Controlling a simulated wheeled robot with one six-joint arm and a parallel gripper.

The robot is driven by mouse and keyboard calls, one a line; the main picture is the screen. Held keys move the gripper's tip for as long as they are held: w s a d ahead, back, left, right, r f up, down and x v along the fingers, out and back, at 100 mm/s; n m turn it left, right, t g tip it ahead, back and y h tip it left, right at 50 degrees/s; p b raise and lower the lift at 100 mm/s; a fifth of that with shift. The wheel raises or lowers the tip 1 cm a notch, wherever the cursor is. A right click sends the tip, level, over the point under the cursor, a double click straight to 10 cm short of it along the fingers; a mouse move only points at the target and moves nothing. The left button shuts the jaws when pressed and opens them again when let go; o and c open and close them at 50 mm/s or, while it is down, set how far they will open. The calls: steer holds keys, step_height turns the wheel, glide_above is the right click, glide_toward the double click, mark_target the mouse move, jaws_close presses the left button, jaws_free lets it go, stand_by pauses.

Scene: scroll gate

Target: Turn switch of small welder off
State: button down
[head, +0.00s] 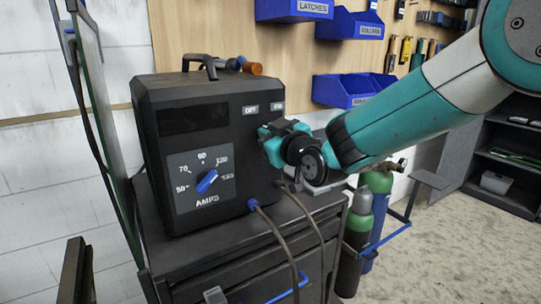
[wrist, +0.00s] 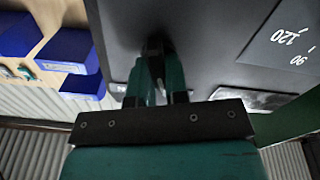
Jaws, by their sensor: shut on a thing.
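The small welder (head: 160,205) is a black box standing on a dark cabinet in the head view. Its front carries two small white labels (head: 250,109) at the upper right; the left one seems to read OFF. My gripper (head: 266,136) is at the front panel just below these labels and hides the switch in the head view. A small dark piece, likely the switch (wrist: 155,46), shows between the fingertips. Its position cannot be made out.
A blue amps knob (head: 206,181) sits on the dial left of my gripper. Cables hang from the welder's front over the dark cabinet (head: 255,262). Gas cylinders (head: 358,225) stand to the right. Blue bins (head: 348,24) hang on the board behind.

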steer(key=shift+a+f+n+b, duration=0.1)
steer(key=shift+n+b, duration=1.8)
steer(key=shift+b, duration=0.4)
steer(key=c, duration=1.1)
jaws_free()
steer(key=shift+s, duration=0.15)
steer(key=b+v, duration=0.4)
steer(key=v, duration=1.3)
steer(key=shift+s, duration=0.1)
